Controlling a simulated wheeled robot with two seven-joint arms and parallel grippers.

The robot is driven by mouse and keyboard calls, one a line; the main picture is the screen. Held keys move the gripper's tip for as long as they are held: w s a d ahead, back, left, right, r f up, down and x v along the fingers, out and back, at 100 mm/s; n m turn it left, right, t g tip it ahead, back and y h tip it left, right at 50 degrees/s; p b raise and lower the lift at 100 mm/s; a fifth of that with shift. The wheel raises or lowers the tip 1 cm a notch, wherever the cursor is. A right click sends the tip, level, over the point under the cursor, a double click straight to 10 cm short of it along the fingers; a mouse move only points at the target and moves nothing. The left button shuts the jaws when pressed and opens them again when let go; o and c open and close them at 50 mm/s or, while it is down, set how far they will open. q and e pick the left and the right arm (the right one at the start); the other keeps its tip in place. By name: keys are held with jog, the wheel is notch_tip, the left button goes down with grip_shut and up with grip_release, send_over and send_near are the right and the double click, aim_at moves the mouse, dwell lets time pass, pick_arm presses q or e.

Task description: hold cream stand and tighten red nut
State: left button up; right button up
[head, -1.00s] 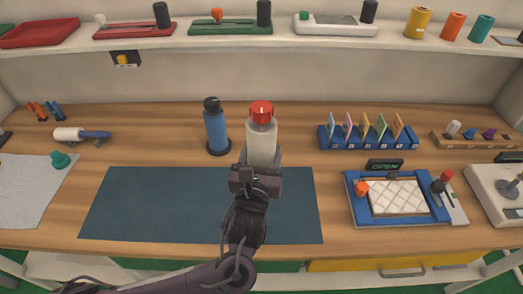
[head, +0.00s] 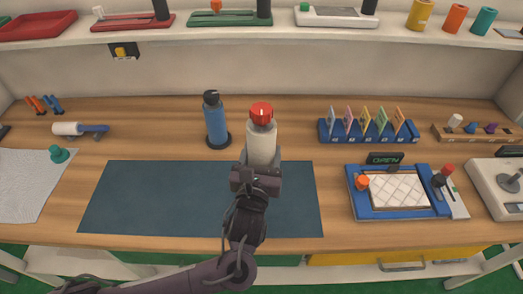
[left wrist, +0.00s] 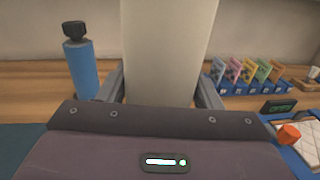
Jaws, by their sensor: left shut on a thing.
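The cream stand (head: 261,143) is upright on the wooden table, just behind the dark mat. The red nut (head: 261,112) sits on its top. My left gripper (head: 259,168) is shut on the lower part of the cream stand, with a finger on each side. In the left wrist view the cream stand (left wrist: 168,50) rises between the two fingers (left wrist: 160,95), and its top is out of frame. The stand's base is hidden behind my gripper. My right gripper is in neither view.
A blue bottle-like stand with a black top (head: 216,120) stands close on the left. A dark mat (head: 140,198) lies in front, bare. A blue-framed tray (head: 400,213) and a blue card rack (head: 368,138) are at the right. A shelf (head: 250,42) runs along the back.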

aim_at(261, 163)
pick_arm(q)
jog(key=shift+f+b, duration=0.5)
jog(key=shift+f, duration=0.9)
jog(key=shift+f, duration=0.35)
jog(key=shift+f+b, duration=0.4)
jog(key=shift+f, duration=0.35)
jog(key=shift+f+b, duration=1.85)
jog(key=shift+f, duration=2.25)
